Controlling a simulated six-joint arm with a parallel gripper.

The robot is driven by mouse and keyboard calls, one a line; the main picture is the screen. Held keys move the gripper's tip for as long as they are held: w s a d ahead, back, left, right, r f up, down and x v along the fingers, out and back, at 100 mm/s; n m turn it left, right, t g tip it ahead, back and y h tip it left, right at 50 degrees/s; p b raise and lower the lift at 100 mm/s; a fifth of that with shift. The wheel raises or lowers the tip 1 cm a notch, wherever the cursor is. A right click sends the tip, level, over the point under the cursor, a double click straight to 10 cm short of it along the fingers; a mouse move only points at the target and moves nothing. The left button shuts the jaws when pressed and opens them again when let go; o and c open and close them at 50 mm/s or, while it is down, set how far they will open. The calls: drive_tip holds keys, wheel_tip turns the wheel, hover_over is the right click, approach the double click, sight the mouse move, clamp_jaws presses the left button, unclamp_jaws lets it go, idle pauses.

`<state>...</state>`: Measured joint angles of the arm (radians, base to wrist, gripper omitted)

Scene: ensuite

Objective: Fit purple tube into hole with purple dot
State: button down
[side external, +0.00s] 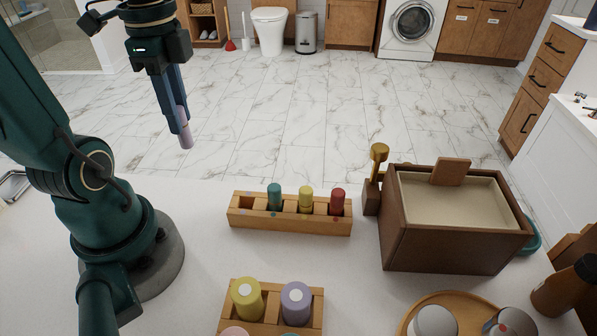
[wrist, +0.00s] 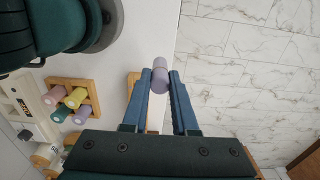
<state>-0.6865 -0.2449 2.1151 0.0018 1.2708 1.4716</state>
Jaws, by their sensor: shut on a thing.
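My gripper (side external: 181,122) is shut on a slim purple tube (side external: 185,140), held nearly upright with its lower end sticking out below the fingers. The wrist view shows the purple tube (wrist: 160,76) between the two fingertips. My gripper is high up, left of and above the wooden rack (side external: 290,229). The rack's leftmost hole (side external: 248,202) looks empty, with faint purple marks by it. A teal tube (side external: 274,197), a yellow tube (side external: 306,199) and a red tube (side external: 337,201) stand in its other places. In the wrist view the rack (wrist: 132,84) is mostly hidden behind a finger.
A second wooden rack (side external: 270,327) at the front holds thicker tubes, including a yellow one (side external: 247,299) and a purple one (side external: 296,303). A brown box (side external: 440,245) and a brass-topped item (side external: 378,160) stand right of the rack. The table left of the rack is clear.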

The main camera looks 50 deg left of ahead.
drive_tip(key=shift+w+d+f, duration=0.65)
drive_tip(key=shift+d+f, duration=1.05)
drive_tip(key=shift+f, duration=0.05)
drive_tip(key=shift+w+d+f, duration=0.65)
drive_tip(key=shift+d+f, duration=1.05)
drive_tip(key=shift+f, duration=0.1)
drive_tip(key=shift+w+d+f, duration=0.65)
drive_tip(key=shift+d+f, duration=1.05)
drive_tip(key=shift+f, duration=0.05)
drive_tip(key=shift+f, duration=0.1)
drive_tip(key=c, duration=0.7)
unclamp_jaws()
drive_tip(key=s+r+n+t, duration=0.3)
drive_tip(key=r+n+t, duration=0.2)
drive_tip(key=r+n, duration=0.4)
wheel_tip(320, 180, up, 2)
drive_tip(key=shift+d+r+t, duration=0.15)
drive_tip(key=shift+d+t, duration=0.15)
drive_tip(key=shift+d, duration=0.15)
